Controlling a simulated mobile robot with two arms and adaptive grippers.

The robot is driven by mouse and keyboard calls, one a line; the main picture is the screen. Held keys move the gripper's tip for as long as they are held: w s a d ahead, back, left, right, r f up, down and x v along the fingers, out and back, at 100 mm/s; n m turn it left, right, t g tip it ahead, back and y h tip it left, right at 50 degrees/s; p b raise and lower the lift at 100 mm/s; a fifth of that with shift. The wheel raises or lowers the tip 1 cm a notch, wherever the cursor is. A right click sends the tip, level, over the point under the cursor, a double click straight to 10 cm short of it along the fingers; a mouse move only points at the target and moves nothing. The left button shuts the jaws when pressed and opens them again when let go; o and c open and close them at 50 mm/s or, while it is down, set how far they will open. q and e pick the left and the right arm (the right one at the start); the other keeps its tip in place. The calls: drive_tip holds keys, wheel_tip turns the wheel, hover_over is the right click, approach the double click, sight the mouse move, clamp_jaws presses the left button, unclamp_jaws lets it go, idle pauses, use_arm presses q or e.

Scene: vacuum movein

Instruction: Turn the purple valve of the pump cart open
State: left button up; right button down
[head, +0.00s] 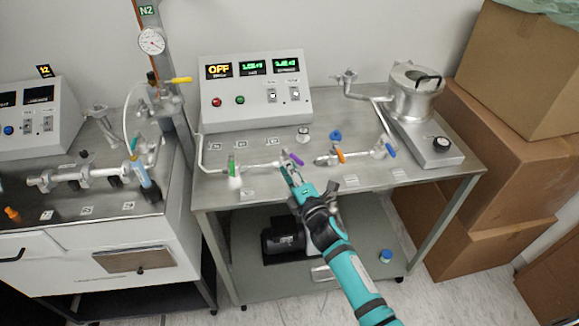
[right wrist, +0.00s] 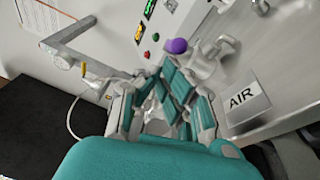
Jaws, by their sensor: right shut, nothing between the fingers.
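The purple valve handle (head: 296,159) sits on the pipe line on top of the pump cart (head: 262,149), left of the orange handle. My right gripper (head: 287,170) is at the cart's front edge, just in front of and slightly left of the purple handle. Its fingers are shut with nothing between them. In the right wrist view the purple handle (right wrist: 176,46) shows just beyond the fingertips (right wrist: 172,78). I cannot tell whether they touch it. My left gripper is not in view.
A control box (head: 256,92) stands behind the pipes. Green (head: 231,166), orange (head: 340,155) and blue (head: 391,150) handles sit on the same line. A metal chamber (head: 413,97) stands at the right. Cardboard boxes (head: 500,150) block the right side. An AIR label (right wrist: 242,98) lies near the gripper.

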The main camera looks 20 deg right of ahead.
drive_tip(key=shift+a, duration=0.1)
drive_tip(key=shift+d+n+y+p, duration=0.3)
drive_tip(key=shift+d+n+y, duration=0.25)
drive_tip(key=shift+y, duration=0.35)
